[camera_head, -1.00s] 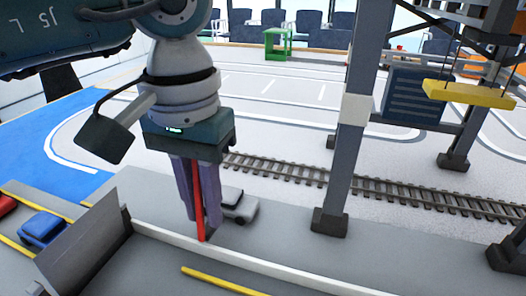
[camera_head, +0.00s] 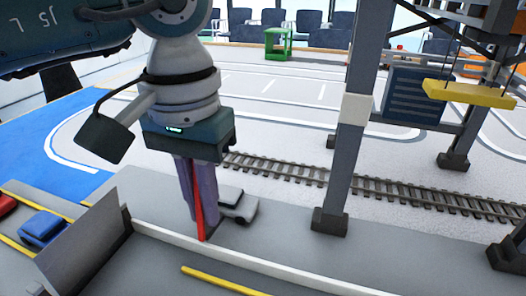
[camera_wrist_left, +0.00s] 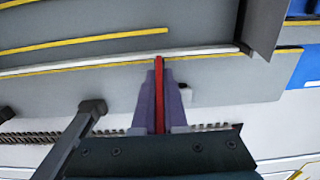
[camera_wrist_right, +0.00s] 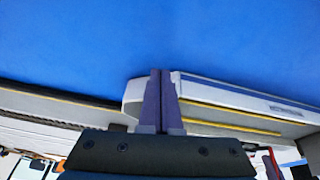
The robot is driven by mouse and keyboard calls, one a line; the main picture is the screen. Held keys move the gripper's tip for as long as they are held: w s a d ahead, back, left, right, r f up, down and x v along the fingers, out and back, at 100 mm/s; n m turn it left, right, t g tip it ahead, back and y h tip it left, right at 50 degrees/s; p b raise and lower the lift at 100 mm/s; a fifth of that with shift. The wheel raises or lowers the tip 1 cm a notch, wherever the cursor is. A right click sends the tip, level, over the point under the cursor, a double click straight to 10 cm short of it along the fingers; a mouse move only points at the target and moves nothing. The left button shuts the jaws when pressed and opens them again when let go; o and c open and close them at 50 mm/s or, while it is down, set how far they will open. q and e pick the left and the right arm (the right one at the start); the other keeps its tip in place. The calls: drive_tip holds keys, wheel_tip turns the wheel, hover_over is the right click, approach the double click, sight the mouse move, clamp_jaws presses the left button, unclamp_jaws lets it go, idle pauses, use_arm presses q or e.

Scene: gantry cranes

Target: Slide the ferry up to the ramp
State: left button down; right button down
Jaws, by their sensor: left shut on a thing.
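My left gripper (camera_head: 199,232) is shut on an upright red bar, whose lower end is at the white kerb of the grey roadway. The red bar (camera_wrist_left: 159,85) shows between its fingers in the left wrist view. At lower left in the head view is a deck with yellow lines, a blue car (camera_head: 43,229) and part of a red car (camera_head: 6,205). A tilted grey plate (camera_head: 85,245) stands between deck and roadway. In the right wrist view, my right gripper (camera_wrist_right: 161,73) has its fingers together beside a white hull (camera_wrist_right: 250,98), probably the ferry, on blue. Contact is unclear.
A grey-and-white vehicle (camera_head: 238,205) stands just behind my left fingers. A grey crane leg (camera_head: 345,130) rises to their right. Railway track (camera_head: 390,190) runs behind. A yellow beam (camera_head: 470,94) hangs at upper right. Blue water surface (camera_head: 50,130) lies left.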

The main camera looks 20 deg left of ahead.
idle(0.3)
use_arm(q)
drive_tip(key=c, duration=0.9)
unclamp_jaws()
wheel_tip(320, 180, up, 10)
drive_tip(key=shift+p, duration=0.35)
use_arm(e)
drive_tip(key=shift+r, duration=0.3)
